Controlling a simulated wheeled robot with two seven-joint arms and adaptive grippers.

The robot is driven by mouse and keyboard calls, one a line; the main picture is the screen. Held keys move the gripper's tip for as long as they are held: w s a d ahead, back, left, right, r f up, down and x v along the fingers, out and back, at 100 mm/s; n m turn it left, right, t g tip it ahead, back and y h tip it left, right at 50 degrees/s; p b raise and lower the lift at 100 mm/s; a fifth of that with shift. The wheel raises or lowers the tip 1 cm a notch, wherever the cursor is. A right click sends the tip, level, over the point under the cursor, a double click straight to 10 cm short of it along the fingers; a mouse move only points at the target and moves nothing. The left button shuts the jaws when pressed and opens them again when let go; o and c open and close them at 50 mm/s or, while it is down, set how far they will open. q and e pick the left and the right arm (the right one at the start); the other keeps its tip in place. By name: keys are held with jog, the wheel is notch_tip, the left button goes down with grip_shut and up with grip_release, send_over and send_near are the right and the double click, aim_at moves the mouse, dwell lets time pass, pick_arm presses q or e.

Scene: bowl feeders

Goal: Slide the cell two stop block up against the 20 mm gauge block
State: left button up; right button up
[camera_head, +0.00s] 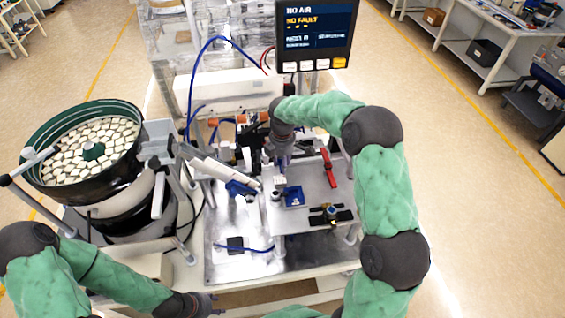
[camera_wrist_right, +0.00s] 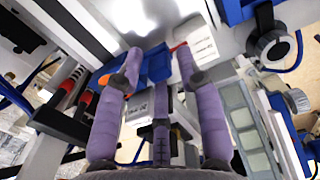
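My right gripper (camera_head: 283,160) reaches down over the back of the metal fixture plate (camera_head: 310,225). In the right wrist view its purple fingers (camera_wrist_right: 158,75) stand apart, with a visible gap between them. A pale block with small print (camera_wrist_right: 141,104) shows between and beyond the fingers; I cannot tell whether it is the stop block or the gauge block, nor whether a finger touches it. A blue part (camera_wrist_right: 152,66) lies past the fingertips. My left gripper (camera_head: 203,304) is low at the bottom edge, dark and small, far from the plate; its finger state is unclear.
A bowl feeder (camera_head: 90,150) full of pale parts stands left, its chute leading toward the plate. A blue tray (camera_head: 293,197), a red lever (camera_head: 328,168) and a black clamp (camera_head: 331,215) are on the plate. A display (camera_head: 315,30) reads NO AIR, NO FAULT.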

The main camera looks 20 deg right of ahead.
grip_shut()
jog(key=shift+w+a+r, duration=0.1)
jog(key=shift+w+a, duration=0.15)
jog(key=shift+a, duration=0.5)
jog(key=shift+w+a, duration=0.2)
jog(key=shift+a, duration=0.55)
jog(key=shift+o, duration=2.1)
grip_release()
jog(key=shift+o, duration=0.2)
jog(key=shift+w+a, duration=0.15)
